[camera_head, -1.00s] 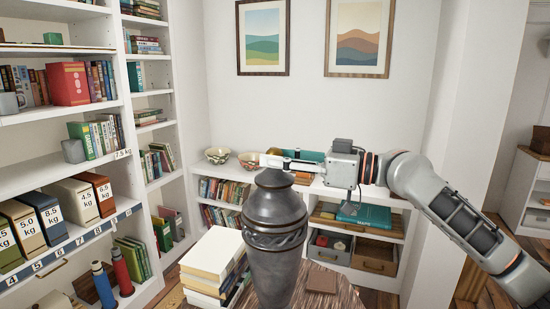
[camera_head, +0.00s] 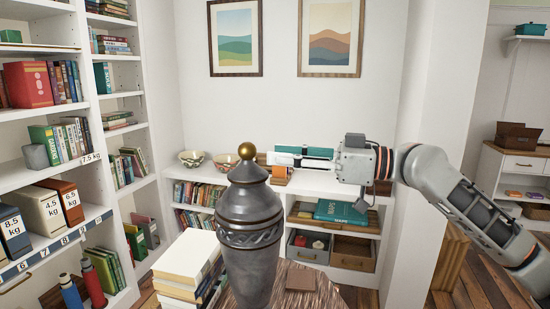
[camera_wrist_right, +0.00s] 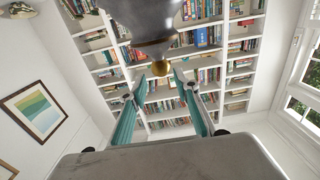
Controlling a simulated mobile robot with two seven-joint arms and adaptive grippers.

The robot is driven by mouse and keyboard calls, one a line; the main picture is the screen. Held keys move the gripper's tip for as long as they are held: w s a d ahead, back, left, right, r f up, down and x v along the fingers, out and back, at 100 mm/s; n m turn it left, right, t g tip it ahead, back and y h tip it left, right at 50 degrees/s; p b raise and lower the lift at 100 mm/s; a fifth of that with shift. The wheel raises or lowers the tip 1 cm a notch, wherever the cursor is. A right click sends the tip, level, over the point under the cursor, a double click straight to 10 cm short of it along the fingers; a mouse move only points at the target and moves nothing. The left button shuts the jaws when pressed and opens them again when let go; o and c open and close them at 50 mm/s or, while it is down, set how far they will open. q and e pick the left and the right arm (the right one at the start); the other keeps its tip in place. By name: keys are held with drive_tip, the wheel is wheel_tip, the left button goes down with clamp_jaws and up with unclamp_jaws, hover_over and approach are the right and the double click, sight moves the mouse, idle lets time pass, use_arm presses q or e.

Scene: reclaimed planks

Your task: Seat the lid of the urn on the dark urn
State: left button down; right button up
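The dark urn (camera_head: 255,275) stands upright on a wooden-topped stand. The lid of the urn (camera_head: 248,202), dark and domed with a gold knob, sits level on the urn's top, with no gap that I can see. In the right wrist view the urn and lid show upside down at the top, with the gold knob (camera_wrist_right: 160,68) pointing down. My right gripper (camera_head: 272,157) is just right of the knob. Its fingers (camera_wrist_right: 160,82) are spread apart and empty, with the knob just beyond the tips. My left gripper is not in view.
A stack of books (camera_head: 188,262) stands left of the urn. A small brown block (camera_head: 301,278) lies on the stand (camera_head: 318,297) beside the urn. Behind is a low white shelf with two bowls (camera_head: 225,161). A tall bookcase (camera_head: 90,160) fills the left.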

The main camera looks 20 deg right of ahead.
drive_tip(key=b+v, duration=0.1)
drive_tip(key=v, duration=0.2)
idle(0.8)
